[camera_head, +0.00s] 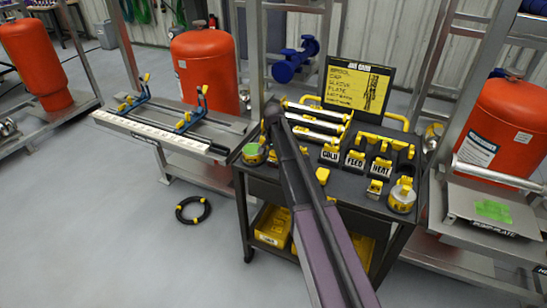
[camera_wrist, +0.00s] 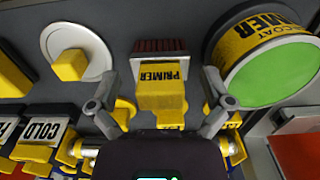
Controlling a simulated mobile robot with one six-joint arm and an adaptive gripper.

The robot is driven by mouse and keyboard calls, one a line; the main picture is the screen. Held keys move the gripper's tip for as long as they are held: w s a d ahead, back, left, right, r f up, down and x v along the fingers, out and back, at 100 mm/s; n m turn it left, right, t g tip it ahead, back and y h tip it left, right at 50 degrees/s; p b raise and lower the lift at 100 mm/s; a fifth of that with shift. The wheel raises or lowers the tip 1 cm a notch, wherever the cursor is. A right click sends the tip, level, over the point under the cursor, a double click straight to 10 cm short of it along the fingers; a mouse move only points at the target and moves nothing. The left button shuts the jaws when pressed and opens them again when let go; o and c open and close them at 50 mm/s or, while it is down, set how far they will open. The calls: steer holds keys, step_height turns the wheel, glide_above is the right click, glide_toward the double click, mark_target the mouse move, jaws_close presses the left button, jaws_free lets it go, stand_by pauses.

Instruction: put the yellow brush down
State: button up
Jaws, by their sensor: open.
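The yellow brush (camera_wrist: 163,98), labelled PRIMER, has dark red bristles (camera_wrist: 160,45). In the wrist view it is at the middle, over the dark cart top. It seems to rest there, though its contact is not clear. My gripper (camera_wrist: 160,88) is open, with one finger on each side of the brush and a visible gap on both sides. In the head view my arm covers the brush and the gripper. The dark cart top (camera_head: 345,188) bears several yellow-handled things.
A primer tin with green paint (camera_wrist: 273,78) stands close right of the brush in the wrist view; it shows in the head view (camera_head: 253,154) too. A white disc with a yellow block (camera_wrist: 97,38) and a COLD sign (camera_wrist: 42,130) lie left.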

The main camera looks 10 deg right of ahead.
steer(key=shift+r+p, duration=4.95)
steer(key=shift+r, duration=0.3)
steer(key=s+n, duration=0.7)
steer(key=s, duration=2.2)
steer(key=c, duration=0.5)
steer(key=shift+c, duration=0.5)
steer(key=shift+d, duration=0.1)
